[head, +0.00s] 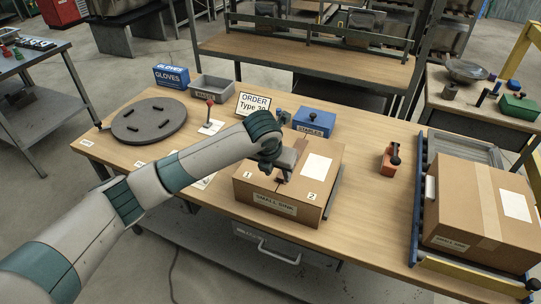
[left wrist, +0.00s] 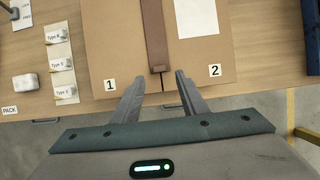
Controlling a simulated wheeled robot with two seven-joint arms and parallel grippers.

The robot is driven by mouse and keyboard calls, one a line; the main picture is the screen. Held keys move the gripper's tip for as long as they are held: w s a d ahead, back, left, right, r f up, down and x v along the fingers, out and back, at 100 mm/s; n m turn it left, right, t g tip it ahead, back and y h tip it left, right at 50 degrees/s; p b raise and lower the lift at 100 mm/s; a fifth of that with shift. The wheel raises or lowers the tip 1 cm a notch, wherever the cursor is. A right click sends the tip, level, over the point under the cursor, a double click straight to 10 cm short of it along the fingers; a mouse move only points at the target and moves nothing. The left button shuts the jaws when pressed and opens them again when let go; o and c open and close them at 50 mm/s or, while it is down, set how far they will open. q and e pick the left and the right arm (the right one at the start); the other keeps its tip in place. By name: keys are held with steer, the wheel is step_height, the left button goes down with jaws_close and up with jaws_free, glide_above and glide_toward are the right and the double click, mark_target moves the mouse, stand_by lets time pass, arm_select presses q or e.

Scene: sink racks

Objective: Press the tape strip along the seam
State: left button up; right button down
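The cardboard box (head: 262,190) labelled SMALL SINK stands on the wooden table, its top flaps marked 1 and 2. It also fills the top of the left wrist view (left wrist: 115,45). A brown tape strip (left wrist: 153,35) lies along the seam between the flaps; its near end stops short of the box's front edge, where the bare seam shows. My left gripper (left wrist: 159,75) is open, with its fingers on either side of the seam near the strip's end. Nothing shows between the fingers. I cannot tell whether they touch the box. My right gripper is not in view.
A red-orange tool (head: 389,162) stands right of the box. A larger taped box (head: 465,200) sits on the right. Behind are a blue STAPLES box (head: 314,122), an order sign (head: 253,103), a grey bin (head: 212,89) and a round dark turntable (head: 149,121).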

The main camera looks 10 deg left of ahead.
arm_select(q)
steer(key=b+v, duration=0.2)
steer(key=v, duration=1.1)
steer(key=shift+b, duration=0.4)
steer(key=shift+r, duration=0.1)
